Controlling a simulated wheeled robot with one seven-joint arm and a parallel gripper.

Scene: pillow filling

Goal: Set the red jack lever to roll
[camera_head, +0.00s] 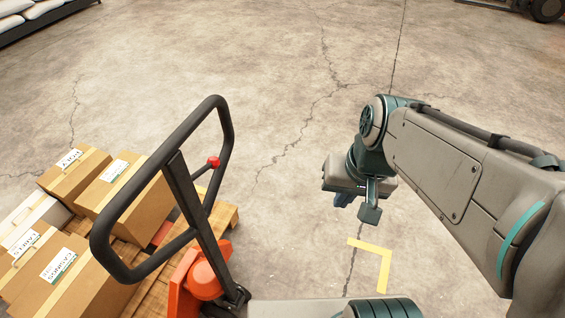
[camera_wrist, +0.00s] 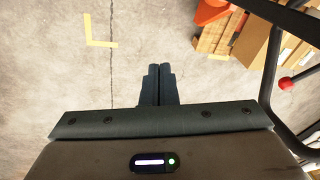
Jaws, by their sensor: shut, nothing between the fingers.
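The red lever knob (camera_head: 213,162) sits on the black handle (camera_head: 225,125) of the orange pallet jack (camera_head: 205,275), left of centre in the head view. In the wrist view the red knob (camera_wrist: 286,84) shows at the right edge, beside the black handle bar (camera_wrist: 268,75). My gripper (camera_head: 357,207) is to the right of the handle, apart from it, over bare floor. In the wrist view my gripper's fingers (camera_wrist: 160,75) are together with nothing between them. The lever's lower part and its setting cannot be made out.
Cardboard boxes (camera_head: 130,198) stand on a wooden pallet (camera_head: 225,212) at the left. A yellow corner mark (camera_head: 385,262) is on the floor below my gripper. White sacks (camera_head: 40,8) lie on a rack at the top left. The floor between handle and gripper is clear.

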